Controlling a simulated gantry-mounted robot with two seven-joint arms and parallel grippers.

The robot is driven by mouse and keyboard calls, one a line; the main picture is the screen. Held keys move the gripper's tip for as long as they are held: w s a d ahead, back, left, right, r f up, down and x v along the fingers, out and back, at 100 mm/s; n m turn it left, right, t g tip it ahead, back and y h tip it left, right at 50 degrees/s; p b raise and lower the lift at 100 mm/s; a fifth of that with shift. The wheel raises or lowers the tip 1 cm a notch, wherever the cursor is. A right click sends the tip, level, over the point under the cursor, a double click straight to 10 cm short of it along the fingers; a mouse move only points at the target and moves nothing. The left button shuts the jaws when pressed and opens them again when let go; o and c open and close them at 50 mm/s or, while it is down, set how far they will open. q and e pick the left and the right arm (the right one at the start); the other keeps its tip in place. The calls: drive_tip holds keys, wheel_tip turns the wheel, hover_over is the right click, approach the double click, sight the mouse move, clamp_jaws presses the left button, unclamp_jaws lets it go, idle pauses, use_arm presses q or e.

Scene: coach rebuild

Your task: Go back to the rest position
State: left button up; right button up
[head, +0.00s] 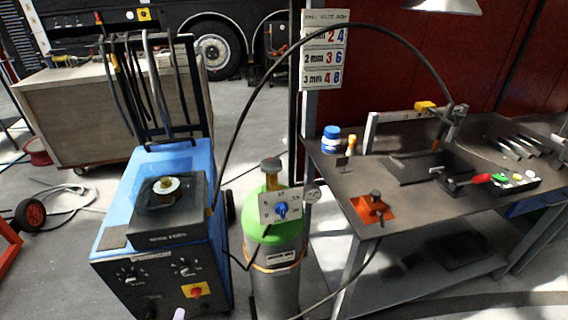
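Neither of my grippers can be made out in the head view. A small pale tip (180,314) shows at the bottom edge, in front of the blue welding machine (122,198); I cannot tell what it belongs to. The machine has knobs and a red switch on a yellow plate (196,291) on its front. A spool (166,188) sits in the black tray on its top. A gas cylinder (277,268) with a green top and a dial plate (281,206) stands to its right.
A black cable (337,30) arches from the machine to the bench. A wooden cabinet (72,112) stands behind left. Loose cable (65,200) lies on the floor.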

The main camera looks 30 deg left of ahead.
use_arm(q)
drive_tip(key=w+d+r+m+g+h+p, duration=0.2)
drive_tip(key=d+r+m+h+p, duration=0.3)
drive_tip(key=d+r, duration=0.5)
drive_tip(key=w+d+r+m+g+h+p, duration=0.2)
drive_tip(key=w+d+r+m+h+p, duration=0.1)
drive_tip(key=d+r+m, duration=0.55)
drive_tip(key=s+d+r+m+g, duration=0.5)
drive_tip(key=s+d+r, duration=0.2)
drive_tip(key=d+r, duration=0.3)
drive_tip(key=s+m+g, duration=0.3)
drive_tip(key=s, duration=0.3)
wheel_tip(320, 180, up, 38)
drive_tip(key=p, duration=3.9)
drive_tip(key=shift+s+a+m+g, duration=0.25)
drive_tip(key=shift+a+m+g, duration=0.05)
drive_tip(key=shift+a+m, duration=0.1)
use_arm(e)
wheel_tip(320, 180, up, 49)
drive_tip(key=shift+w+r, duration=0.2)
use_arm(q)
drive_tip(key=shift+f, duration=0.1)
use_arm(e)
drive_tip(key=shift+f, duration=0.1)
